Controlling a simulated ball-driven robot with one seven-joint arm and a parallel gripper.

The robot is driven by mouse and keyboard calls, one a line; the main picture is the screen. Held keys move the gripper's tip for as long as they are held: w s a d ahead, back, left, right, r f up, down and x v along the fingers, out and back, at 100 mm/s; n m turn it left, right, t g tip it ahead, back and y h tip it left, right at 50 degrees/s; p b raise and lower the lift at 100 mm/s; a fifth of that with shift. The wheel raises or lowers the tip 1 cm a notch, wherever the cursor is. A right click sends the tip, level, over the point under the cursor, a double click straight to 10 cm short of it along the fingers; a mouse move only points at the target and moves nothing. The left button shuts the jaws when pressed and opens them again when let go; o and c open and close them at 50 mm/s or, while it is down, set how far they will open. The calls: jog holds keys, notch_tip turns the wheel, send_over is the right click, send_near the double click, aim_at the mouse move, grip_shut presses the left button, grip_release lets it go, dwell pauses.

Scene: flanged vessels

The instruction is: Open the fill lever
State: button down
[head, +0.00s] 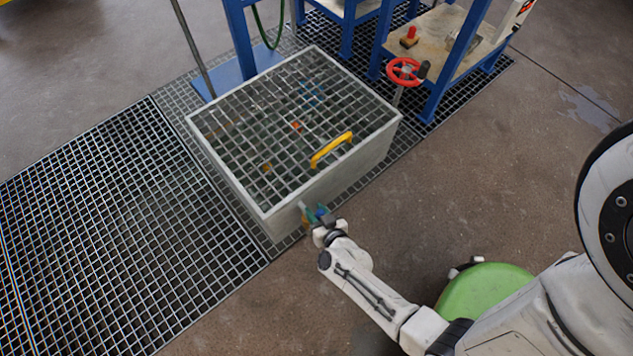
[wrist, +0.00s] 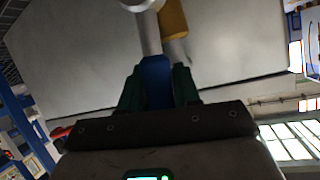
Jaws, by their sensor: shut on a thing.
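The fill lever (wrist: 157,76) has a blue sleeve on a pale metal bar, seen in the wrist view. My gripper (wrist: 158,88) has its dark green fingers on both sides of the blue sleeve and is shut on it. The bar runs up to a round metal part at the top edge of the wrist view. In the head view my gripper (head: 319,214) is at the near wall of the grated vessel (head: 345,176), by its front corner. The fingers and wrist hide most of the lever there.
A yellow handle (head: 331,150) stands on the vessel's grated top. A red handwheel (head: 403,72) is behind the right corner. Blue-framed racks (head: 440,60) stand behind. Floor grating (head: 110,220) lies left; bare floor (head: 490,170) is open at right.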

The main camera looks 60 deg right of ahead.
jog(key=shift+a+f, duration=0.1)
jog(key=shift+a, duration=0.05)
jog(key=c, duration=0.9)
grip_release()
jog(key=p+v, duration=0.3)
jog(key=v, duration=0.7)
jog(key=shift+s+r, duration=0.25)
jog(key=shift+s, duration=0.05)
jog(key=shift+a, duration=0.15)
